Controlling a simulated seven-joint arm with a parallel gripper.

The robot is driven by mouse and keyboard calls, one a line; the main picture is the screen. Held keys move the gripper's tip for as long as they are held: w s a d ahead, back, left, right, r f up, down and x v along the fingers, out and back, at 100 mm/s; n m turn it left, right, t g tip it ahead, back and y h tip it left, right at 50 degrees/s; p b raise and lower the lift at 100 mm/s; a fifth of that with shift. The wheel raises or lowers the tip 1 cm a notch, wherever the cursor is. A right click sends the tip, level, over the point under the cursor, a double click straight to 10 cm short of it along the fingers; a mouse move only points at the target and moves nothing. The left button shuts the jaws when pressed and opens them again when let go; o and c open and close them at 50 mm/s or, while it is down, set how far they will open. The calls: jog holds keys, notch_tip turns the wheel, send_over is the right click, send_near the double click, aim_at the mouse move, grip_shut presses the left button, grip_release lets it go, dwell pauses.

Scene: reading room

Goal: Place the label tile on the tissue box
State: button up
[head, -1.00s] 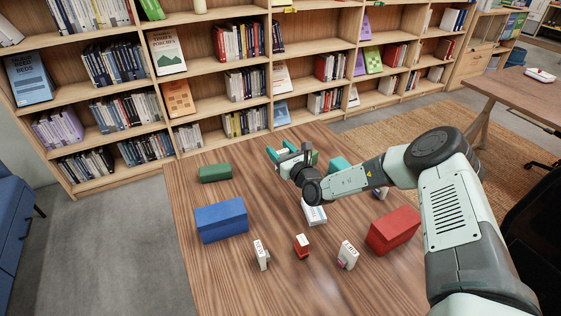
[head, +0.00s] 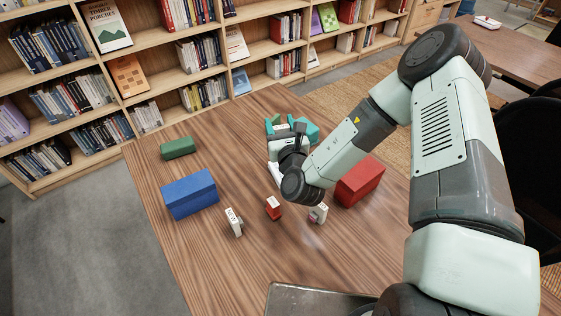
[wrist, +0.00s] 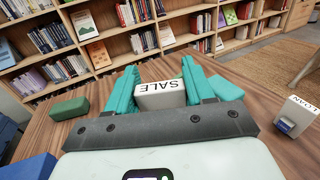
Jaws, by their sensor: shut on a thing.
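My gripper (head: 283,128) is shut on a white block-like tile (wrist: 160,95) marked SALE. In the wrist view the tile sits upright between the two teal fingers; in the head view the gripper hides most of it. The gripper is over the back part of the wooden table, just left of a teal box (head: 311,131). That box shows behind the right finger in the wrist view (wrist: 226,88). A blue box (head: 189,195), a red box (head: 361,180) and a green box (head: 178,148) also stand on the table. I cannot tell which is the tissue box.
Small labelled blocks stand at the front: a white one (head: 233,222), a red and white one (head: 273,208) and another white one (head: 319,213). A white block marked LOAN (wrist: 298,115) stands right. A white item (head: 274,174) lies partly under my arm. Bookshelves stand behind the table.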

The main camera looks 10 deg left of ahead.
notch_tip(320, 180, down, 9)
jog(key=shift+r, duration=0.2)
dwell(0.3)
jog(key=shift+f, duration=0.2)
jog(key=o, duration=1)
jog(key=shift+o, duration=0.2)
jog(key=shift+r, duration=0.15)
jog(key=v, duration=0.5)
jog(key=shift+s, duration=0.3)
notch_tip(320, 180, up, 7)
jog(key=shift+w, duration=0.25)
